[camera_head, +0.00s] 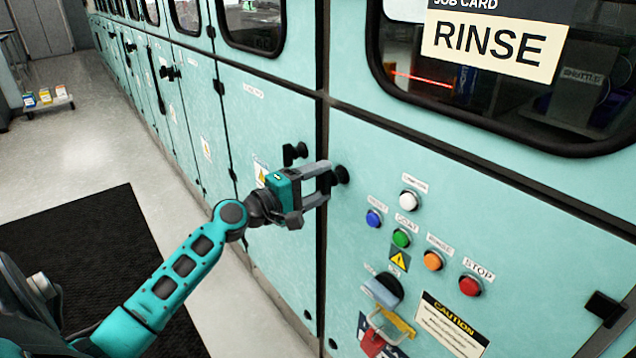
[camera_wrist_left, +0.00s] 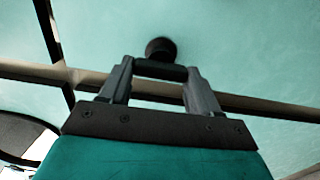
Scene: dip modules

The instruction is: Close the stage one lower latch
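A dark latch (camera_head: 341,174) with a round black knob sits on the teal panel just right of the vertical seam. In the left wrist view its knob (camera_wrist_left: 160,48) shows against the panel, with a dark bar (camera_wrist_left: 160,70) in front of it. My left gripper (camera_head: 322,182) is at this latch, its two grey fingers spread apart on either side of the bar. In the wrist view the fingers (camera_wrist_left: 160,82) meet or nearly meet the bar's ends. Whether they press on it, I cannot tell. My right gripper is not in view.
A second black latch (camera_head: 293,152) is on the panel left of the seam. A window (camera_head: 520,90) with a RINSE card is above. A dark mat (camera_head: 90,250) covers the floor.

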